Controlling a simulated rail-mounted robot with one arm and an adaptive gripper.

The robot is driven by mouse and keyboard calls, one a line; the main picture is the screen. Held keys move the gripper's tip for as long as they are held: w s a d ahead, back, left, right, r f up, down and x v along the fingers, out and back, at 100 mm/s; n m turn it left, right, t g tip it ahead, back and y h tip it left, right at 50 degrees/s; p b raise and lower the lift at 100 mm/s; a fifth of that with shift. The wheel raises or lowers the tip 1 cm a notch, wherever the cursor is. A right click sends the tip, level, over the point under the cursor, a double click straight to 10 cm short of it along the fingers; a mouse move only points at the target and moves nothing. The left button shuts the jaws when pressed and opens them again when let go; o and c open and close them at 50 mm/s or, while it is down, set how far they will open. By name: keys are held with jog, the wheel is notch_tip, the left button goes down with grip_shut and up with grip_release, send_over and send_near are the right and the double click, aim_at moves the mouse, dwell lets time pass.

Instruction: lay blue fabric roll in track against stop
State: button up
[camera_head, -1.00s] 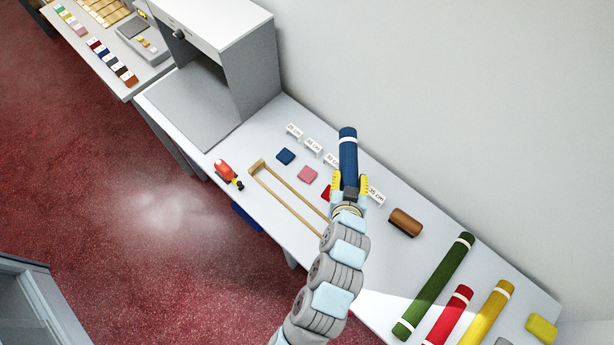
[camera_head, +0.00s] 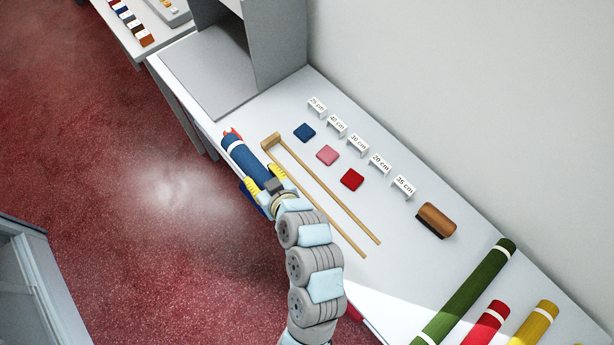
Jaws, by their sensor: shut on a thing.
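The blue fabric roll (camera_head: 245,162) with a white band near its far end is held in my gripper (camera_head: 264,180), whose yellow fingers are shut on it. The roll points up and left, at the counter's front edge. The wooden track (camera_head: 318,198) lies on the counter just right of the roll, two thin rails with a block stop (camera_head: 271,141) at the far end. The roll is beside the track, not between its rails. I cannot tell its height above the counter.
Blue (camera_head: 304,132), pink (camera_head: 327,155) and red (camera_head: 351,179) swatches lie right of the track, with a row of length signs (camera_head: 357,145) behind. A brown brush-like block (camera_head: 436,220) and green (camera_head: 465,290), red (camera_head: 484,325) and yellow (camera_head: 536,322) rolls lie farther right.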

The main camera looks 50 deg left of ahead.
jog(key=w+f+b, duration=0.1)
jog(key=b, duration=0.1)
jog(key=w+f+b, duration=0.1)
jog(key=w+b, duration=0.1)
jog(key=w+d+f+b, duration=0.1)
jog(key=w+b, duration=0.1)
jog(key=b, duration=0.1)
jog(key=shift+w+d, duration=0.1)
jog(key=shift+w, duration=0.05)
jog(key=b, duration=0.1)
send_over(307, 182)
notch_tip(307, 182, down, 6)
jog(key=shift+f, duration=0.4)
notch_tip(307, 182, down, 3)
jog(key=shift+r, duration=0.2)
jog(key=shift+b, duration=0.3)
jog(key=shift+f+b, duration=0.35)
jog(key=o, duration=1.1)
